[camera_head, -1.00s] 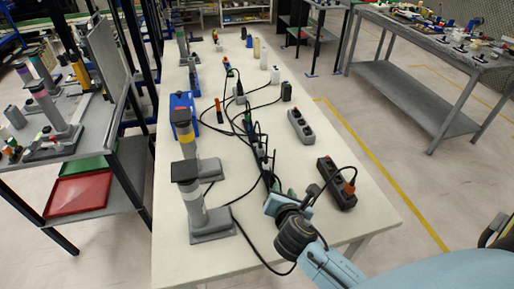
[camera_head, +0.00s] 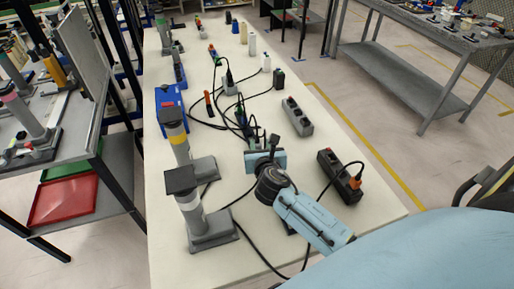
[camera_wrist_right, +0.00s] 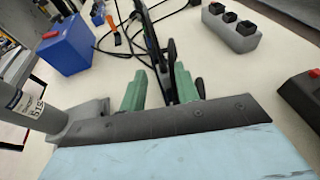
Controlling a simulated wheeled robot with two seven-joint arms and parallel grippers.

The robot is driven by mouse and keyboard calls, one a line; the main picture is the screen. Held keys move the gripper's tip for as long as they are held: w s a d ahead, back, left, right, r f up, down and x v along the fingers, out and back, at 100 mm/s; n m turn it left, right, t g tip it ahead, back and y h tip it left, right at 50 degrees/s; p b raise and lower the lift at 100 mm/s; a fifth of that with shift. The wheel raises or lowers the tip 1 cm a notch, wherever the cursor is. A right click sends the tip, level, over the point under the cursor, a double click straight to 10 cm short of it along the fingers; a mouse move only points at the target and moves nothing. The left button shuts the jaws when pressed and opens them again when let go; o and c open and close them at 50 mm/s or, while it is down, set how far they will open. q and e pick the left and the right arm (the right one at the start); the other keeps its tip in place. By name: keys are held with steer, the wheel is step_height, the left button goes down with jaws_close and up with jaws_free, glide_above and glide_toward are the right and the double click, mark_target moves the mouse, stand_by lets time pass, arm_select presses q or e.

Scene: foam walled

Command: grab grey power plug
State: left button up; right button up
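My right gripper (camera_head: 262,143) is low over the cable cluster on the white table. In the right wrist view its two green fingers (camera_wrist_right: 160,88) stand apart, with dark upright cables or plugs (camera_wrist_right: 170,48) between and beyond them. I see no grip on them. A grey power block with black sockets (camera_head: 297,117) lies to the right, beyond the gripper; it also shows in the right wrist view (camera_wrist_right: 238,34). A small grey block (camera_head: 230,87) with a black plug stands farther back. I cannot tell which thing is the grey power plug. My left gripper is out of view.
A black power strip (camera_head: 340,176) with an orange-tipped plug lies at right. Two grey stands (camera_head: 213,231) (camera_head: 202,168) and a blue box (camera_head: 171,110) line the left side. Loose black cables cross the table's middle. The far right table edge strip is clear.

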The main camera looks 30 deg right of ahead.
mark_target(257, 143)
steer(key=b+x, duration=0.1)
steer(key=x, duration=0.4)
steer(key=shift+w+d+f, duration=0.1)
steer(key=shift+w, duration=0.2)
steer(key=shift+c, duration=0.4)
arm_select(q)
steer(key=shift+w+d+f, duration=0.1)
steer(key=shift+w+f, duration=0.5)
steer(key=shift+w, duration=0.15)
arm_select(e)
jaws_close()
